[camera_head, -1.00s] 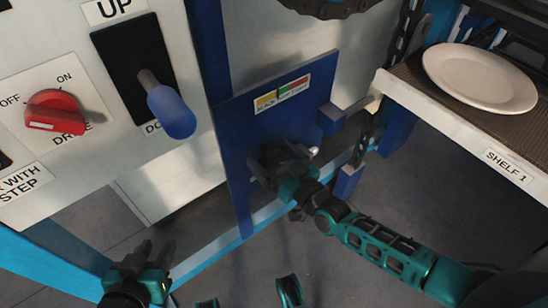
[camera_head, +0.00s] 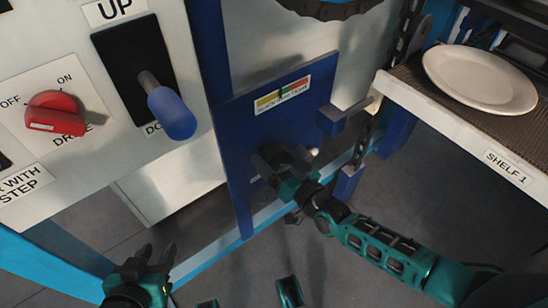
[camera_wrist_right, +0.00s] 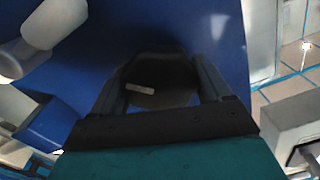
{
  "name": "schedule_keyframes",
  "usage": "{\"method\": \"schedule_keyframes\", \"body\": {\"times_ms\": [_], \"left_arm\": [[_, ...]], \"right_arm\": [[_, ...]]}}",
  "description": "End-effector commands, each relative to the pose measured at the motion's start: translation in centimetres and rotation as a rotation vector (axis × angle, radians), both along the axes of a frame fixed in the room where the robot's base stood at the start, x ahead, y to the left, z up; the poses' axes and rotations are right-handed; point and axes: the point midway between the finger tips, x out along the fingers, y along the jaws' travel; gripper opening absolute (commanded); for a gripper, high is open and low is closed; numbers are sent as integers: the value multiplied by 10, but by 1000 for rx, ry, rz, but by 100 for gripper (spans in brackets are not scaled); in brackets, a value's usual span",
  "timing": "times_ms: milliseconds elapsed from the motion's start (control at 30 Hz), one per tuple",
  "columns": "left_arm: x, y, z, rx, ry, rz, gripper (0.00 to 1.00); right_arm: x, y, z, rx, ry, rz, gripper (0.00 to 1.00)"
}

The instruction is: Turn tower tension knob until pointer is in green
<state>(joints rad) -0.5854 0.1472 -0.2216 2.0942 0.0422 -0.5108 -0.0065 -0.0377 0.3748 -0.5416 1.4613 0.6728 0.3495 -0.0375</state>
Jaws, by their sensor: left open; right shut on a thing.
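The tension gauge (camera_head: 282,94), a small strip with yellow, green and red zones, is on the blue panel (camera_head: 240,125). Its pointer is too small to read with certainty. The black tension knob (camera_wrist_right: 155,80), with a pale mark on its face, sits on the panel below the gauge. My right gripper (camera_head: 280,160) is shut on it, one finger on either side in the right wrist view (camera_wrist_right: 160,88). In the head view the gripper hides the knob. My left gripper (camera_head: 155,255) is open and empty at the lower left, apart from the panel.
A red drive switch (camera_head: 55,113) and a blue-handled lever (camera_head: 170,110) are on the control face at left. A shelf (camera_head: 450,120) bearing a white plate (camera_head: 480,78) stands at right. A chain (camera_head: 400,40) hangs between panel and shelf.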

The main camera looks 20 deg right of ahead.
Motion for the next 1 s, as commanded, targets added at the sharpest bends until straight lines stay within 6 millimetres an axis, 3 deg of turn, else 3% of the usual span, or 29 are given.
{"method": "schedule_keyframes", "body": {"times_ms": [267,600,633,833,1000], "left_arm": [[0,0,-2,1,2,0,43],[0,0,0,0,0,0,43],[0,0,0,0,-1,0,43],[0,0,0,0,-1,0,43],[0,0,0,0,-1,0,43]], "right_arm": [[0,0,0,213,77,0,47],[0,0,0,231,84,1,47],[0,0,0,230,84,1,80],[0,0,0,229,84,0,99],[0,0,0,229,84,0,100]]}}
